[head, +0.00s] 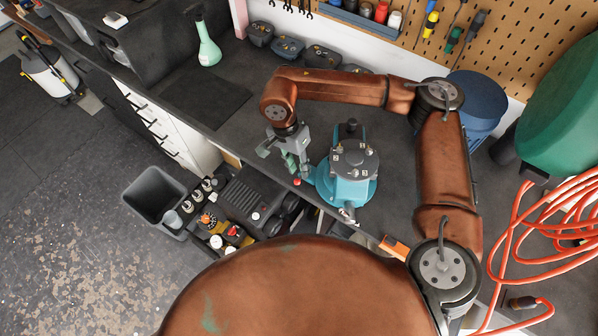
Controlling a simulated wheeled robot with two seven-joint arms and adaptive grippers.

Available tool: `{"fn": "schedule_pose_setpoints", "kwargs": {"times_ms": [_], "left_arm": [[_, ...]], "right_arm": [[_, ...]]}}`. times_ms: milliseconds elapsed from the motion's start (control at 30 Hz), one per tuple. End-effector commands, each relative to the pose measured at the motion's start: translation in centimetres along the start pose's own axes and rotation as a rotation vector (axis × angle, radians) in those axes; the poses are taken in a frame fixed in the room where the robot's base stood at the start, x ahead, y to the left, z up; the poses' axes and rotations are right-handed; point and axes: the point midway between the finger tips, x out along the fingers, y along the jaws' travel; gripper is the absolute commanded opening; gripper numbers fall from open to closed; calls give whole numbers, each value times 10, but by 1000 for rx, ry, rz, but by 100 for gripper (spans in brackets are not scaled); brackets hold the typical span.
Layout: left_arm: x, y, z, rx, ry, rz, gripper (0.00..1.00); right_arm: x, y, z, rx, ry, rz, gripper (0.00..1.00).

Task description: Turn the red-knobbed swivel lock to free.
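A teal bench vise (350,187) with a dark grey round top stands near the front edge of the workbench. A small red knob (297,182) shows at the left of its base, close to the bench edge. My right gripper (293,167) points down just above the red knob, left of the vise body. Its fingers are small and partly overlap each other in this view, so I cannot tell how far apart they are or whether they touch the knob. The lock's lever is mostly hidden. My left gripper is out of view.
A green spray bottle (208,45) and dark bins (288,48) stand at the back of the bench. An orange hose (560,220) lies coiled at right, near a blue container (475,100). A dark mat (205,98) lies left of my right arm, with clear bench around it.

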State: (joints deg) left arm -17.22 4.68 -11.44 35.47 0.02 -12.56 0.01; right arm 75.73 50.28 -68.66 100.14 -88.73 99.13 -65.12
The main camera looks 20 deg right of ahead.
Motion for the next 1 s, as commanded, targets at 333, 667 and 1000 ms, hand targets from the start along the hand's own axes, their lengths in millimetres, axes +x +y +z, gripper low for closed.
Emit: {"fn": "schedule_pose_setpoints", "kwargs": {"times_ms": [333, 667, 1000], "left_arm": [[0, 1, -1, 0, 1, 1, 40], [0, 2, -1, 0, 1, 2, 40], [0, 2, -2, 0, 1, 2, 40]], "right_arm": [[-71, 0, 0, 0, 1, -2, 24], [-94, 0, 1, -1, 0, 1, 24], [-93, 0, 1, -1, 0, 1, 24]]}}
